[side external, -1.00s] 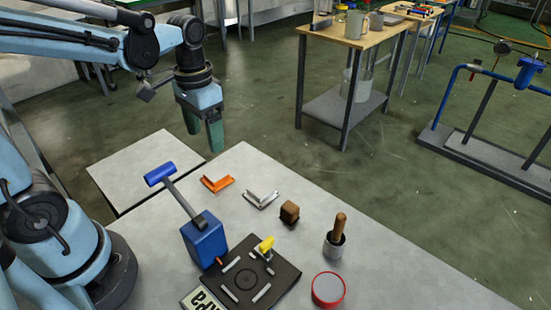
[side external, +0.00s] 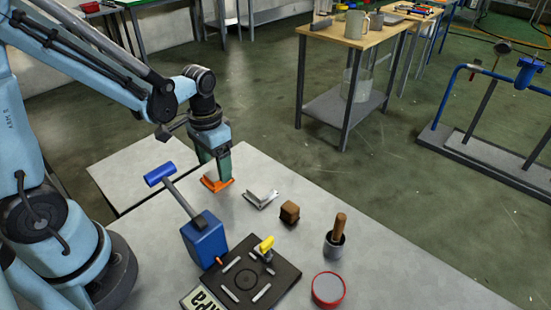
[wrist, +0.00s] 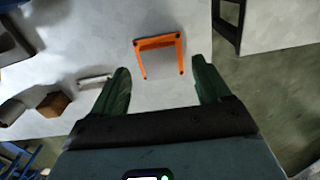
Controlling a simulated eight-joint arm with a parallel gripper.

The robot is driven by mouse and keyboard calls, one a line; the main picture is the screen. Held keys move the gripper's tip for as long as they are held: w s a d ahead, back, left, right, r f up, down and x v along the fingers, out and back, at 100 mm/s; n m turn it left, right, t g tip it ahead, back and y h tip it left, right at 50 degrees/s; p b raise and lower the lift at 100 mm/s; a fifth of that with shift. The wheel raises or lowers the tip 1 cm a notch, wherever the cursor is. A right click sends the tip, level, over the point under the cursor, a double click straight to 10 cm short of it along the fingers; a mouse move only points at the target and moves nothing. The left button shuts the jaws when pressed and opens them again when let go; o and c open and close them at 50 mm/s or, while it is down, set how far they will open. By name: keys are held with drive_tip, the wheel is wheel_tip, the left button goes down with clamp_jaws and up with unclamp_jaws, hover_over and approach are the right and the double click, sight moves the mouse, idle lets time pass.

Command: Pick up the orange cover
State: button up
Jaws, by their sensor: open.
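The orange cover (side external: 208,183) lies on the grey table near its far left edge in the side view. In the wrist view the orange cover (wrist: 157,42) is a U-shaped piece, its two arms pointing toward my gripper. My gripper (wrist: 160,66) has its two green fingers spread apart with nothing between the pads. In the side view my gripper (side external: 222,178) points down over the orange cover and hides part of it. I cannot tell whether the fingertips touch it.
A silver bracket (side external: 260,199) lies just right of the cover, with a brown block (side external: 289,211) beyond it. A blue box (side external: 204,241) with a blue-headed handle stands nearer.

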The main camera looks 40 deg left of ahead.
drive_tip(key=shift+f, duration=1.2)
drive_tip(key=c, duration=1)
drive_tip(key=shift+r, duration=0.2)
